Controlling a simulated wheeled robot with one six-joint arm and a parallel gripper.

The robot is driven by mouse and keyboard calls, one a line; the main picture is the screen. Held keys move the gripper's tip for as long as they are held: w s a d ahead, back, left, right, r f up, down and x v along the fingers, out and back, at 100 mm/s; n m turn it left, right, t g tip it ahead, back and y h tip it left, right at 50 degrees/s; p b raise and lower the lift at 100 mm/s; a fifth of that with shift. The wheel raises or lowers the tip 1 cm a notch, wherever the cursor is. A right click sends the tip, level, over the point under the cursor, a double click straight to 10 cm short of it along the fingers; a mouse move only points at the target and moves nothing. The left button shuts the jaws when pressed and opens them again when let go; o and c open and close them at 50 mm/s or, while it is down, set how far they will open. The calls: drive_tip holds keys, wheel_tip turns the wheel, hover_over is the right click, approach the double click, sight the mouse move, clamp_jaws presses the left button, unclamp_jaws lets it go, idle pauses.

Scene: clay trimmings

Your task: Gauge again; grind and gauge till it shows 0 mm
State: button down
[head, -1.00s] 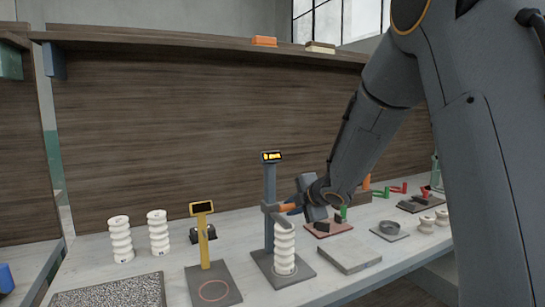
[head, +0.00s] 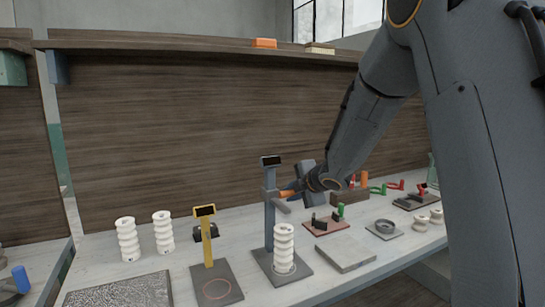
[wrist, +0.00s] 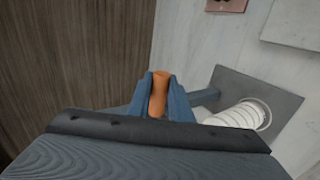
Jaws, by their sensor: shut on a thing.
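A grey gauge post (head: 269,222) stands on a dark base plate (head: 263,263) and carries a dark display (head: 271,161) with no number I can read. A white ribbed clay piece (head: 284,240) stands upright on the plate; in the wrist view it shows its ringed top (wrist: 238,116). My gripper (head: 297,190) is shut on the gauge's orange handle (wrist: 158,95), held between its blue fingers. The gauge's sliding arm (head: 281,205) is above the piece, with a gap between them. A rough grey grinding slab (head: 120,292) lies at the front left.
A yellow gauge (head: 207,242) stands to the left on its ring-marked plate (head: 230,285). Two white ribbed pieces (head: 128,238) stand at the far left. A pale flat slab (head: 345,250), a reddish tray (head: 325,224) and a grey dish (head: 386,228) lie to the right.

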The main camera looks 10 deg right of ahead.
drive_tip(key=shift+r+p, duration=1.8)
drive_tip(key=shift+r, duration=0.2)
drive_tip(key=c, duration=0.8)
unclamp_jaws()
drive_tip(key=shift+f, duration=0.1)
drive_tip(key=shift+o, duration=0.2)
drive_tip(key=p+v, duration=0.3)
drive_tip(key=v, duration=0.5)
